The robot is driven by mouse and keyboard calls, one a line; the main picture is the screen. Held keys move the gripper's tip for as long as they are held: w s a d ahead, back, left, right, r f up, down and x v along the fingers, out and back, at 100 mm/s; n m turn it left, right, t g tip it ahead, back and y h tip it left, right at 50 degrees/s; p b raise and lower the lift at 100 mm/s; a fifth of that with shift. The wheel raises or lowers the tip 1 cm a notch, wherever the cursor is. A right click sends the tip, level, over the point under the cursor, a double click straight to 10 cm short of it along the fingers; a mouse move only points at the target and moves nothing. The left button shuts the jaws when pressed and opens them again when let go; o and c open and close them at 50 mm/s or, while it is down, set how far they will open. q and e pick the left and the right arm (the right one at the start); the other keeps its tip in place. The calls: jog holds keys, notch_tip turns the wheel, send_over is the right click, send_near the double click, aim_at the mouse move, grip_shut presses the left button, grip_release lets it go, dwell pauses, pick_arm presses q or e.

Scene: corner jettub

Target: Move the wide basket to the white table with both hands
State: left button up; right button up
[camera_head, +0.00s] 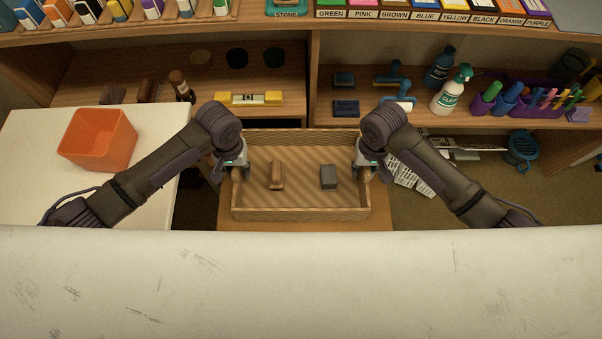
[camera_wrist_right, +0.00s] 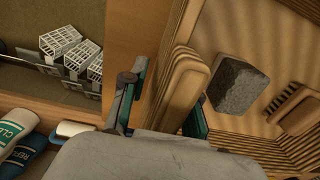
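The wide basket (camera_head: 300,214) is a shallow wooden box with a ribbed floor. It stands on a wooden surface (camera_head: 300,226) at the centre of the head view. A brown brush-like block and a grey block (camera_head: 328,177) lie inside; the grey block also shows in the right wrist view (camera_wrist_right: 237,86). My left gripper (camera_head: 236,172) is at the basket's left side; its fingers are mostly hidden. My right gripper (camera_wrist_right: 165,105) is open, its fingers on either side of the basket's right wall and handle (camera_wrist_right: 183,88). The white table (camera_head: 35,150) is at the left.
An orange container (camera_head: 98,139) stands on the white table's back part. Shelves behind the basket hold a yellow level (camera_head: 248,98), spray bottle (camera_head: 452,90) and purple pen holder (camera_head: 530,100). A pale surface (camera_head: 300,285) crosses the foreground. A dark gap separates table and basket.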

pick_arm(q)
grip_shut()
pick_arm(e)
grip_shut()
